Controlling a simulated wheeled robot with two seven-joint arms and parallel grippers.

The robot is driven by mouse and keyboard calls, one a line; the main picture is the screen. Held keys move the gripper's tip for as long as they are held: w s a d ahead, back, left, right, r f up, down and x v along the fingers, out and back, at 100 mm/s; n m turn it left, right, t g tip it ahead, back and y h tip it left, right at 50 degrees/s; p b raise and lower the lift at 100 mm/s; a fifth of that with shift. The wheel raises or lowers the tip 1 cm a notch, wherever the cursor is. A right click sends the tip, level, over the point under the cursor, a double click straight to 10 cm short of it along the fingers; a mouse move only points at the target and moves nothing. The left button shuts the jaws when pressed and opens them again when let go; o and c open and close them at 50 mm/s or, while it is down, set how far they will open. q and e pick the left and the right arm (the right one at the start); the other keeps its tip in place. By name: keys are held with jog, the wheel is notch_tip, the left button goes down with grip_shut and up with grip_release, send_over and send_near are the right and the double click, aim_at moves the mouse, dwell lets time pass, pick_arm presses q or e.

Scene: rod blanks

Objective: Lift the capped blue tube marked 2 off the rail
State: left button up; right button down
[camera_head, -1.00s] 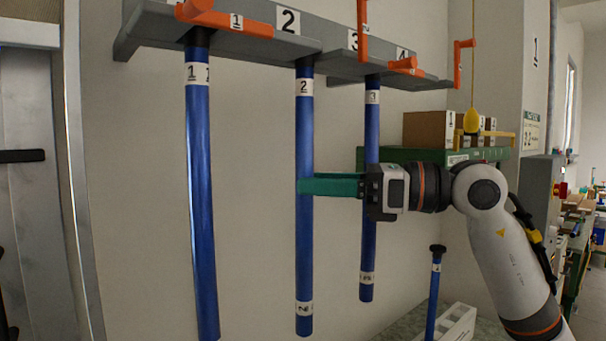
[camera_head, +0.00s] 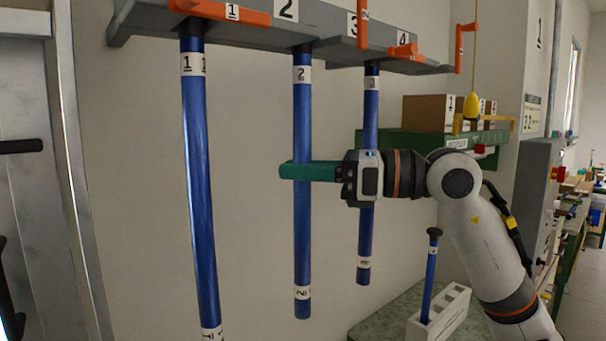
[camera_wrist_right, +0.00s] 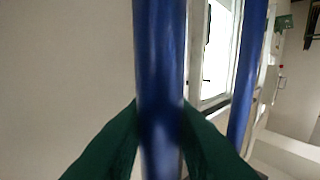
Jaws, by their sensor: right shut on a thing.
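The blue tube marked 2 (camera_head: 302,120) hangs upright under the grey rail (camera_head: 335,38); its top end meets the rail's underside, and I cannot make out its cap. My right gripper (camera_head: 296,172), with green fingers, is shut on this tube around its middle. In the right wrist view the tube (camera_wrist_right: 160,60) stands between the two green fingers (camera_wrist_right: 160,125). My left gripper is not in view.
Blue tube 1 (camera_head: 199,180) hangs to the left and blue tube 3 (camera_head: 371,105) to the right, behind my right wrist. Orange levers (camera_head: 220,12) sit along the rail. A short capped tube (camera_head: 430,275) stands in a white rack (camera_head: 455,310) at lower right.

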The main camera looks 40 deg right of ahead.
aim_at(310, 113)
jog(key=r, duration=0.5)
jog(key=r+p, duration=0.1)
jog(key=r, duration=0.1)
jog(key=shift+s+r, duration=0.3)
jog(key=s+d+b, duration=0.1)
jog(key=s+b, duration=0.4)
jog(key=s, duration=1.4)
jog(key=shift+s+d+f, duration=0.2)
jog(key=shift+d+f, duration=0.1)
